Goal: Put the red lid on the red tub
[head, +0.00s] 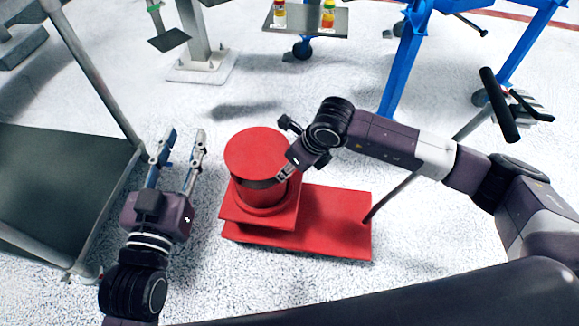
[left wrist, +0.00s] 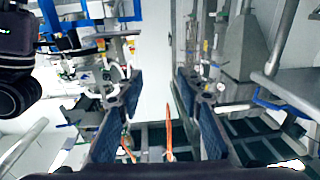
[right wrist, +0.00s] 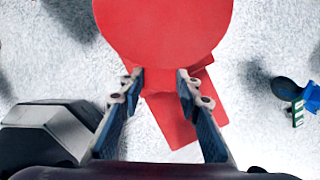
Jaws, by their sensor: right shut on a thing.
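The red lid (head: 256,152) is a round disc directly over the red tub (head: 262,201) in the head view. I cannot tell whether it is touching the tub's rim or slightly above it. The lid also fills the top of the right wrist view (right wrist: 165,25). My right gripper (head: 283,174) is shut on the lid's near right edge; its fingertips also show at the lid's near edge in the right wrist view (right wrist: 161,76). My left gripper (head: 184,135) is open and empty, left of the tub, and its spread fingers show in the left wrist view (left wrist: 160,82).
The tub stands on a red stepped base (head: 335,222) on the pale floor. A dark-topped cart (head: 60,180) is at the left. A blue frame (head: 405,60) and a small shelf (head: 305,22) with bottles are at the back. Floor between is clear.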

